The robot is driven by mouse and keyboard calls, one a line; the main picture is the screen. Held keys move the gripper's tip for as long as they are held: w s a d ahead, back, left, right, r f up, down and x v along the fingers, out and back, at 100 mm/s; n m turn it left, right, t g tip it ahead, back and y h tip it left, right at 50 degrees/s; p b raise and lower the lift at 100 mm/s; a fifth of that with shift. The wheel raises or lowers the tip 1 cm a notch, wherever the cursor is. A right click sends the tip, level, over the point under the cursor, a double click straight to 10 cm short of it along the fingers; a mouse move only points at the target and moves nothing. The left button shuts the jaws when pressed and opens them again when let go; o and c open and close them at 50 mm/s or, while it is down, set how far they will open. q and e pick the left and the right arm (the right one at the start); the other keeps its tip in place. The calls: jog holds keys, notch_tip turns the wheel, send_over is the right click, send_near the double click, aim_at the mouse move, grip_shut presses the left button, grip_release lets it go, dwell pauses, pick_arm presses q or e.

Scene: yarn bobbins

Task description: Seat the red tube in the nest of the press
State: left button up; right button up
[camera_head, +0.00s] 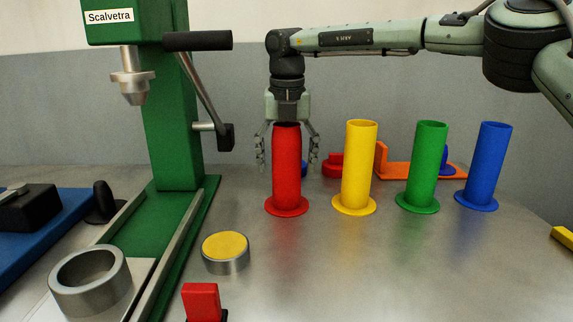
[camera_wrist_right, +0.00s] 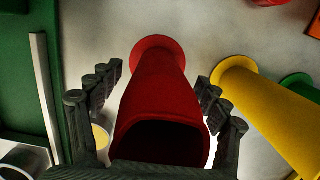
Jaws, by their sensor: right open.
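The red tube (camera_head: 287,170) stands upright on its flange on the metal table, left of the yellow tube. My right gripper (camera_head: 288,160) is over its upper end, open, with fingers on either side of it. In the right wrist view the red tube (camera_wrist_right: 158,90) lies between the spread fingers (camera_wrist_right: 155,95), with gaps on both sides. The green press (camera_head: 170,110) is at the left. The grey ring (camera_head: 90,283) on its base plate, lower left, looks like the nest and is empty. My left gripper is not in view.
Yellow (camera_head: 360,165), green (camera_head: 427,165) and blue (camera_head: 487,165) tubes stand in a row to the right. A yellow-topped metal disc (camera_head: 225,252) and a red block (camera_head: 202,302) lie in front. The press handle (camera_head: 197,41) juts right.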

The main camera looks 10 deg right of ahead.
jog(key=shift+c, duration=0.2)
jog(key=c, duration=1)
jog(key=shift+c, duration=0.2)
